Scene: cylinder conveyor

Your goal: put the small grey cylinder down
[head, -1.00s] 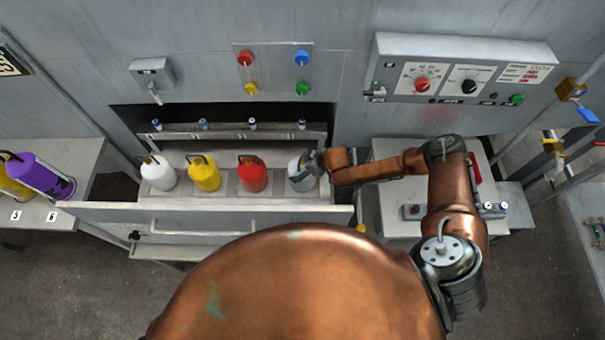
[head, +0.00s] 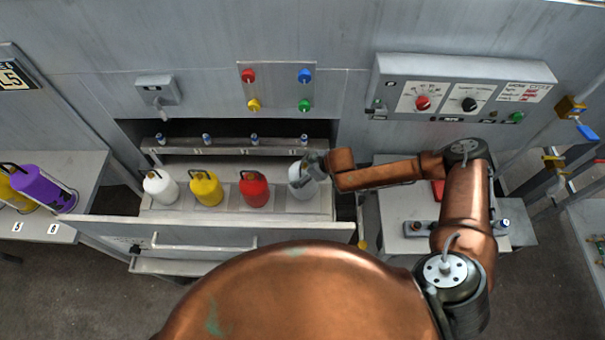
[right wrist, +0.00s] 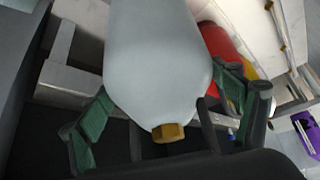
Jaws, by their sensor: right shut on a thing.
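The small grey cylinder (head: 301,184) is at the right end of the row in the open drawer, beside the red cylinder (head: 254,189). My right gripper (head: 314,166) is shut on it near its top. In the right wrist view the grey cylinder (right wrist: 160,60) fills the middle, its brass valve towards me, with green-padded fingers (right wrist: 168,115) on both sides. Its base is hidden there, and I cannot tell whether it touches the drawer floor. My left gripper is not in view.
A yellow cylinder (head: 206,189) and a white one (head: 160,188) stand farther left in the drawer (head: 290,232). A rail with several small valves (head: 230,144) runs behind them. A purple cylinder (head: 42,188) is on the left table. A control box (head: 460,90) hangs above right.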

